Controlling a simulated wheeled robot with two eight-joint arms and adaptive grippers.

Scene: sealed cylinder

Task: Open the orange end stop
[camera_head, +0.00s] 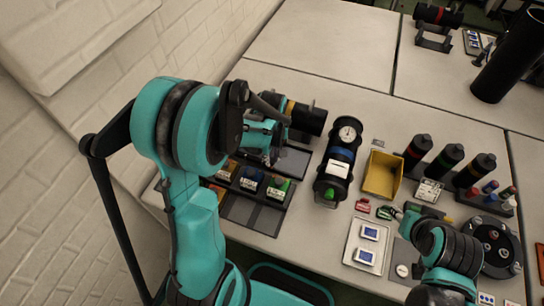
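A black cylinder (312,120) lies on its side at the back left of the table. It has an orange band (290,107) near its left end. My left arm reaches in front of this end, and my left gripper (268,138) is close against it. My arm hides the cylinder's left end and most of the gripper. I cannot tell whether the fingers touch the cylinder or how far they are apart. My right gripper (402,214) is low at the right, away from the cylinder, and its fingers are too small to read.
Beyond are a yellow bin (382,174), several black bottles with coloured bands (445,160), and a tray (365,247). A parts rack (250,185) lies below my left gripper.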

